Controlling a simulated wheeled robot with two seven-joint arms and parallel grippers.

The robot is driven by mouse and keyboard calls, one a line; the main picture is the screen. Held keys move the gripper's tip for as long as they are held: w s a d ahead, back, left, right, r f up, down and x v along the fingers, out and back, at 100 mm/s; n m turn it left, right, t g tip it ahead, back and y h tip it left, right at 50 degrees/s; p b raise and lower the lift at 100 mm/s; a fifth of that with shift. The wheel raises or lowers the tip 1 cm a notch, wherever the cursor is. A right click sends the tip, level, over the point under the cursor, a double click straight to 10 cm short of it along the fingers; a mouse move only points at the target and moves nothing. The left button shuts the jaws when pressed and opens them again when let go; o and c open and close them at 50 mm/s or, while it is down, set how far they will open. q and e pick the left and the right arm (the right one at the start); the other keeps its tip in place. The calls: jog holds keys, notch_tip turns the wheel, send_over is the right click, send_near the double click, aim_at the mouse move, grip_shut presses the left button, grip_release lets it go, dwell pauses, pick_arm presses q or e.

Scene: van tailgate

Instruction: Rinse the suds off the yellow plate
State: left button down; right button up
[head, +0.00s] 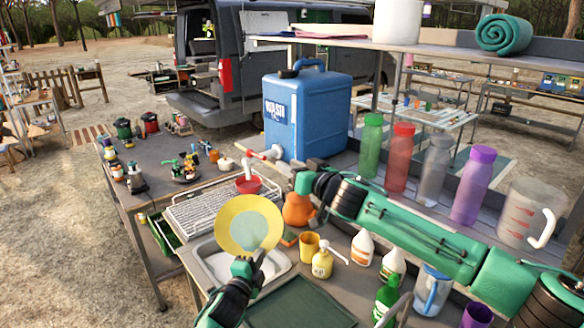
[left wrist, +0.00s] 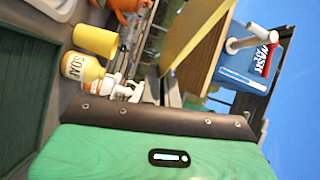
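The yellow plate (head: 233,222) is tilted up above the sink basin (head: 208,262), with a pale bluish centre; I cannot tell whether that is suds. My left gripper (head: 250,262) is shut on its lower rim. In the left wrist view the plate (left wrist: 190,48) shows nearly edge-on. The blue wash jug (head: 315,112) stands behind the sink, with a white spout and red tap (head: 272,153) pointing toward the sink; they also show in the left wrist view (left wrist: 262,58). My right gripper (head: 300,182) is near the jug's front base; its fingers are too small to read.
Several coloured bottles (head: 403,158) line the shelf behind my right arm.

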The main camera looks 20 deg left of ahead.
pick_arm(q)
jog(key=shift+r, duration=0.1)
jog(key=s+d+r+p, duration=0.2)
jog(key=s+r+p, duration=0.2)
jog(key=shift+s+d, duration=0.2)
jog(key=shift+d, duration=0.05)
dwell(0.4)
jog(key=shift+f, duration=0.1)
dwell(0.6)
